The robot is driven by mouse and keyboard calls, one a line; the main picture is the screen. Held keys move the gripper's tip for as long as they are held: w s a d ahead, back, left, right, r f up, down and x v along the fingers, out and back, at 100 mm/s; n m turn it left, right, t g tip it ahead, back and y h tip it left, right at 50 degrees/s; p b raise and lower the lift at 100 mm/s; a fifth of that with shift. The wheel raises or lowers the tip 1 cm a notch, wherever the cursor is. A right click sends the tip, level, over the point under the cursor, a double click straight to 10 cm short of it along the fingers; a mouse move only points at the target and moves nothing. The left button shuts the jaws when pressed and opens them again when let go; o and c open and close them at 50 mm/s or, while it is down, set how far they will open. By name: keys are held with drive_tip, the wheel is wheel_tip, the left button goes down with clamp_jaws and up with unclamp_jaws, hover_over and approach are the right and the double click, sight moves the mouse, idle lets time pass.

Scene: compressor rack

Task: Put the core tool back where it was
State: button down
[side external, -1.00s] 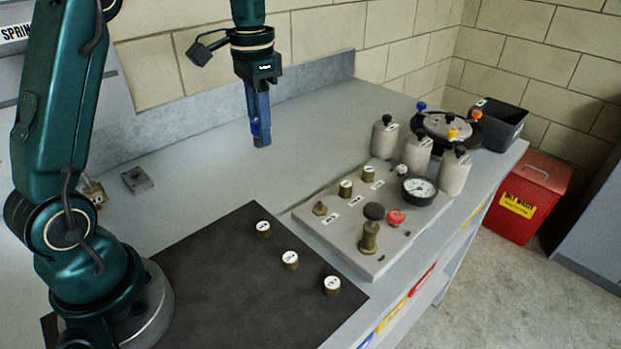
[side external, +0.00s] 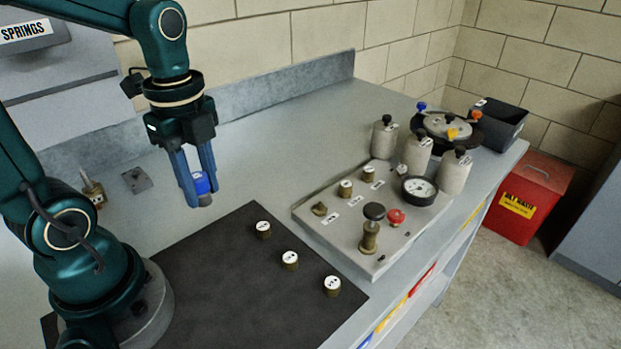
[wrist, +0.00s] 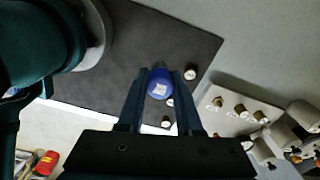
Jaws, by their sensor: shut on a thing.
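The core tool (side external: 201,183) has a blue top and a grey lower end. My gripper (side external: 203,192) is shut on it and holds it upright above the bench, left of the black mat's far corner. In the wrist view the tool's round blue top (wrist: 160,82), with a small pale label, sits between the two fingers. A small grey block (side external: 137,180) with a dark spot on top lies on the bench, to the left of my gripper and apart from the tool. I cannot tell whether it is the tool's holder.
The black mat (side external: 215,300) bears several white-topped brass caps (side external: 290,261). A grey plate (side external: 330,245) with valves and a gauge (side external: 419,190) lies to the right, with grey bottles (side external: 417,152) behind. A brass fitting (side external: 93,190) stands near the block. The bench middle is clear.

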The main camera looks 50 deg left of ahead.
hover_over(260, 292)
wheel_tip(260, 292, down, 7)
drive_tip(key=shift+r, duration=0.15)
drive_tip(key=shift+f, duration=2)
drive_tip(key=c, duration=0.6)
unclamp_jaws()
drive_tip(key=shift+f, duration=0.15)
wheel_tip(260, 292, up, 12)
drive_tip(key=a+r+n+t, duration=0.1)
drive_tip(key=a+n+t, duration=0.1)
drive_tip(key=n, duration=0.3)
drive_tip(key=s+a+r+n+t, duration=0.1)
drive_tip(key=a+n, duration=0.1)
drive_tip(key=n, duration=0.3)
drive_tip(key=a+r+n+t, duration=0.1)
drive_tip(key=a+n+t, duration=0.1)
drive_tip(key=n, duration=0.3)
drive_tip(key=shift+s+t, duration=0.3)
drive_tip(key=shift+s, duration=0.05)
